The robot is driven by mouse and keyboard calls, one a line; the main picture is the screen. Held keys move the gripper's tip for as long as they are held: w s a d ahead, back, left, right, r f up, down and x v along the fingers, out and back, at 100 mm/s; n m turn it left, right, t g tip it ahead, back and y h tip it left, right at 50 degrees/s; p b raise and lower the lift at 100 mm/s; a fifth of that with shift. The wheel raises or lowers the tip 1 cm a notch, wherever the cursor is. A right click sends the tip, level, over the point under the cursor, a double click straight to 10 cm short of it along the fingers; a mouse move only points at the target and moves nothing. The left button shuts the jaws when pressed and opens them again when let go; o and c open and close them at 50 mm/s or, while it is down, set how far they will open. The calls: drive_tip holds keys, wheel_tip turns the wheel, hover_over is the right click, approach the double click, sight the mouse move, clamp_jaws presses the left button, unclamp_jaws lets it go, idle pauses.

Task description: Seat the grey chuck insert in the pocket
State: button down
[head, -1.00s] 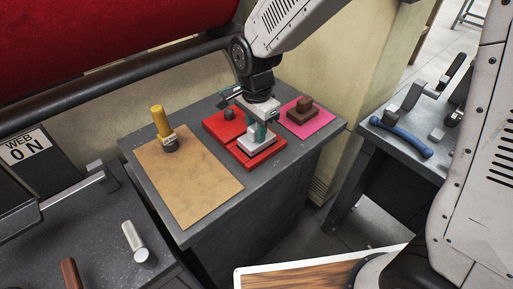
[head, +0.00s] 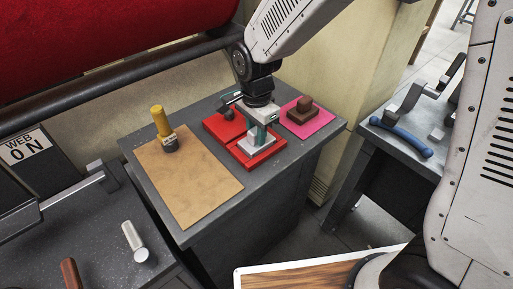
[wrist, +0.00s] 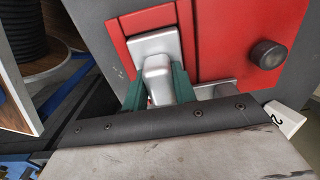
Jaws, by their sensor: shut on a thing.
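The grey chuck insert has a square plate (wrist: 154,42) with a raised grip block (wrist: 157,68); it also shows in the head view (head: 256,144). My gripper (wrist: 158,88) has teal fingers shut on the grip block from both sides. In the head view my gripper (head: 262,133) points down over the front red block (head: 260,160). The insert's plate lies over the pocket area of that red block (wrist: 123,31), within its raised outline. I cannot tell whether it is down in the pocket or just above it. The pocket's floor is hidden by the insert.
A red plate with a dark knob (wrist: 266,54) adjoins behind. A brown block (head: 303,113) stands on a pink mat (head: 320,126) at right. The grey tabletop's front right is clear.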

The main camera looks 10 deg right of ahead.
sight(256, 129)
drive_tip(key=shift+f, duration=0.55)
idle(0.4)
drive_tip(key=c, duration=1.1)
unclamp_jaws()
drive_tip(key=shift+o, duration=0.2)
wheel_tip(256, 129, up, 8)
drive_tip(key=shift+f, duration=0.1)
